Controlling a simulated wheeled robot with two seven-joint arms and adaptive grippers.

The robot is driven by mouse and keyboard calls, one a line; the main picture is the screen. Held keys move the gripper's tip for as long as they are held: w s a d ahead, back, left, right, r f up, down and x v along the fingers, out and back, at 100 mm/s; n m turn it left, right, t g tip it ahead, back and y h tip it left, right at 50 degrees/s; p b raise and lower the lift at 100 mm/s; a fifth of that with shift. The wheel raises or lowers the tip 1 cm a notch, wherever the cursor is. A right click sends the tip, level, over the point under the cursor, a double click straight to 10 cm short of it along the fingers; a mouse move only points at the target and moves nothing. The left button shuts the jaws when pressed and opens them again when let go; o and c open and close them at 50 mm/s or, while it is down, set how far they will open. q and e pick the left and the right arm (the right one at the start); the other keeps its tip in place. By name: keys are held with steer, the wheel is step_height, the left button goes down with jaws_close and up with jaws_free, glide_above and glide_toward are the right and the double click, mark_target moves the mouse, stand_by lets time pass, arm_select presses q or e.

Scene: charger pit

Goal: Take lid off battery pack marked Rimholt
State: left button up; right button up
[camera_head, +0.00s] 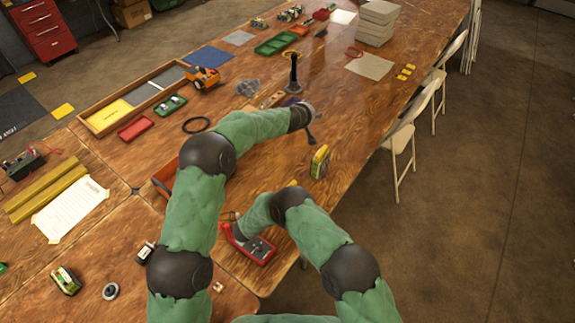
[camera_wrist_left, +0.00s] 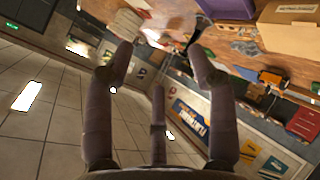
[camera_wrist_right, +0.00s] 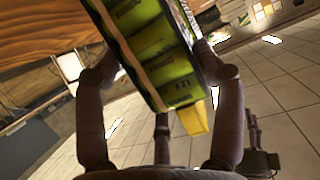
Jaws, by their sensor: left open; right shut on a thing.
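My left gripper (camera_head: 308,124) is open and empty above the middle of the table; its spread fingers also show in the left wrist view (camera_wrist_left: 160,55). My right gripper (camera_wrist_right: 160,62) is shut on a green battery pack (camera_wrist_right: 150,45) with pale bands and a yellow tab at its near end. The print on this pack is too small and tilted to read. In the head view my right arm hides most of that hand. Another yellow and dark battery pack (camera_head: 319,161) stands on the table near the right edge, just below my left gripper, apart from it. Its marking is unreadable.
A red-orange tray (camera_head: 163,172) is partly behind my left arm. A small pack (camera_head: 65,280) lies at the left. Chairs (camera_head: 400,140) line the right edge. The table right of my left gripper is clear.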

arm_select(q)
steer(key=s+a+f+n+g+y, duration=0.1)
steer(key=s+a+f+n+y, duration=0.15)
steer(key=a+n, duration=0.3)
steer(key=s+a+f+n+g+y, duration=0.1)
steer(key=a+f+n+g+y, duration=0.2)
steer(key=n, duration=0.4)
steer(key=s+f+n+g, duration=0.3)
steer(key=s+n+g, duration=0.35)
steer(key=s, duration=0.75)
steer(key=shift+n+h, duration=0.4)
steer(key=shift+h, duration=0.05)
steer(key=f, duration=1.1)
steer(key=shift+s+d+f, duration=0.2)
steer(key=shift+d+f, duration=0.05)
steer(key=shift+f, duration=0.15)
arm_select(e)
steer(key=shift+s+f, duration=0.1)
arm_select(q)
steer(key=shift+c, duration=0.3)
